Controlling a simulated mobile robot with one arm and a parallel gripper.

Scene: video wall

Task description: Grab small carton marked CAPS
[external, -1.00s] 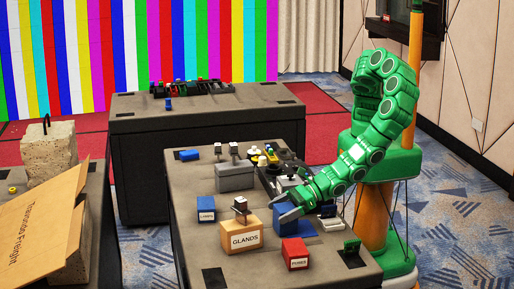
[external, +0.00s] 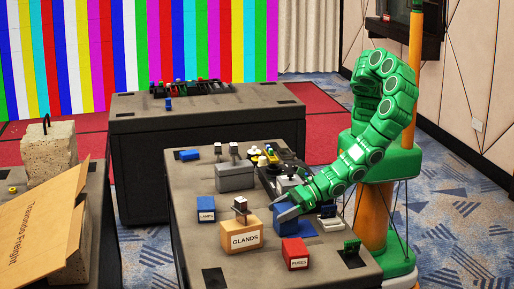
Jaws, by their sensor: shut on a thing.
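My gripper (external: 287,212) is low over the near table, at the end of my green arm. Its fingers are at the top of a blue box (external: 286,227), shut on it as far as I can see. The box stands between the orange and red cartons, and I see no readable label on it. Another small blue carton (external: 206,209) has a white label too small to read surely. No carton here clearly reads CAPS. The fingers hide part of the held box.
An orange GLANDS carton (external: 241,239) with a small item on top stands left of my gripper. A red carton (external: 295,253) stands close in front. A grey box (external: 235,178) and dark equipment (external: 272,180) are behind. The table's near left is clear.

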